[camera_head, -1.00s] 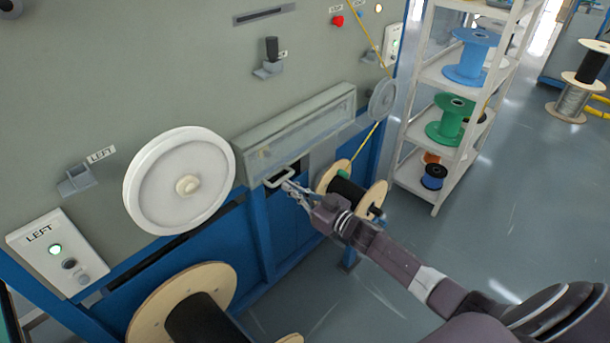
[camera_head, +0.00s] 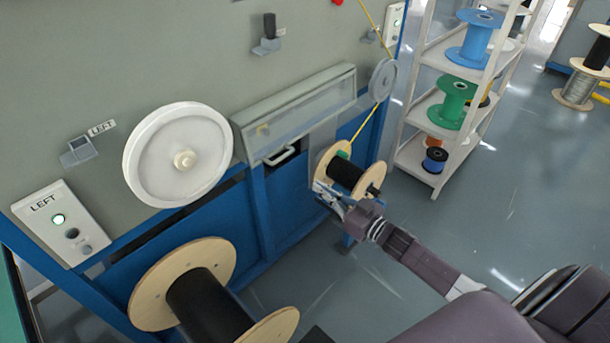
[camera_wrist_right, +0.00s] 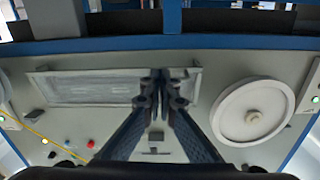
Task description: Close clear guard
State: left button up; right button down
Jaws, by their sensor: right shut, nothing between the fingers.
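The clear guard (camera_head: 300,112) is a long see-through cover in a grey frame on the machine's front panel, between the white wheel and the small grey pulley. A white handle (camera_head: 283,156) shows just below the guard's lower left edge. In the head view my right gripper (camera_head: 322,190) is below and right of the handle, apart from it, in front of the wooden spool. In the right wrist view its two fingers (camera_wrist_right: 160,85) are together with nothing between them, and the guard (camera_wrist_right: 95,88) shows behind them. My left gripper is in neither view.
A white wheel (camera_head: 180,155) is left of the guard, and a small pulley (camera_head: 383,79) is right of it. Wooden spools of black cable stand below, one (camera_head: 345,175) close to my right gripper. A white shelf (camera_head: 412,150) with coloured spools stands right.

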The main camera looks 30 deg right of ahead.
aim_at(284, 157)
jog(key=w+d+r+m+g+h+p, duration=0.1)
jog(key=w+d+r+m+h, duration=0.1)
jog(key=w+r+m, duration=0.3)
jog(key=w+d+r+m+g+h+p, duration=0.1)
jog(key=w+d+r+m, duration=0.15)
jog(key=r+m, duration=0.35)
jog(key=s+a+r+m+g+p, duration=0.3)
jog(key=s+a+r+m+g, duration=0.3)
jog(key=s, duration=0.1)
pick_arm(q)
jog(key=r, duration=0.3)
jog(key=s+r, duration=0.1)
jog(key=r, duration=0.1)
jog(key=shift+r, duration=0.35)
pick_arm(e)
jog(key=shift+y, duration=0.3)
jog(key=x, duration=1.4)
jog(key=shift+s+f, duration=0.25)
jog(key=shift+s, duration=0.05)
